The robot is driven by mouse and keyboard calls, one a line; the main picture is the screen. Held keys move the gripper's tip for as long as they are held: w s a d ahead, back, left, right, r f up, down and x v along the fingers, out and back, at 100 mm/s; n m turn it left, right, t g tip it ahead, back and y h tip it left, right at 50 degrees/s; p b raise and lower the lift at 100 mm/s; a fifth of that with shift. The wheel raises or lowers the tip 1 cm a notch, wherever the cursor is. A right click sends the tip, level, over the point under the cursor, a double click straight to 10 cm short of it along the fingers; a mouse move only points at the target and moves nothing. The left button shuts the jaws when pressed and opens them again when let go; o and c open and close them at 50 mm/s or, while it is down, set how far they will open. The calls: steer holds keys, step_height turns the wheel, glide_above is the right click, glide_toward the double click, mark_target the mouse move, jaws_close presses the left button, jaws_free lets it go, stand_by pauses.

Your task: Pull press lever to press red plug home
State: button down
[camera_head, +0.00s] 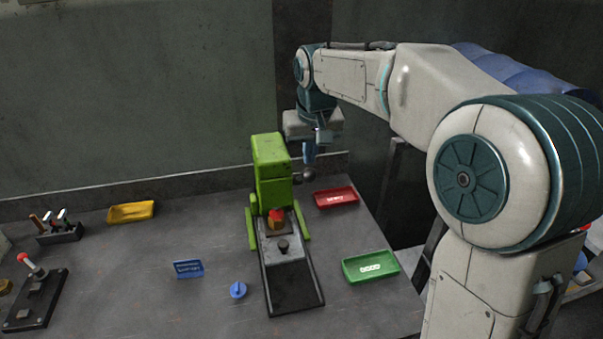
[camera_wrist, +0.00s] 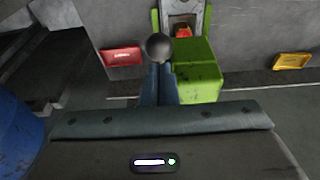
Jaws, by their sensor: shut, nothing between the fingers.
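The green press (camera_head: 271,172) stands at the middle of the workbench, and its green body also shows in the wrist view (camera_wrist: 197,75). The red plug (camera_head: 276,216) sits on the press bed, under the front of the green head; it shows in the wrist view (camera_wrist: 183,32). The lever's dark ball knob (camera_head: 309,174) is at the right side of the press, and it shows in the wrist view (camera_wrist: 159,46). My gripper (camera_head: 307,160) is shut and empty, its blue fingertips (camera_wrist: 159,68) right at the knob. I cannot tell whether they touch it. The lever's shaft is hidden.
A red tray (camera_head: 336,197) and a green tray (camera_head: 370,267) lie right of the press. A yellow tray (camera_head: 131,212) lies at the back left. The wall is close behind.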

mark_target(311, 173)
steer(key=shift+s+b+x, duration=0.25)
steer(key=shift+b+x, duration=0.55)
steer(key=shift+x, duration=0.2)
steer(key=shift+s+d+f+b, duration=0.15)
steer(key=shift+s+f+b, duration=0.1)
steer(key=shift+f+b, duration=0.2)
steer(key=shift+s+f, duration=0.2)
steer(key=shift+f, duration=0.05)
steer(key=shift+f+b, duration=0.15)
steer(key=shift+b, duration=0.2)
steer(key=shift+s+d+f+b, duration=0.2)
steer(key=shift+s+f+b, duration=0.35)
steer(key=shift+f+b, duration=0.2)
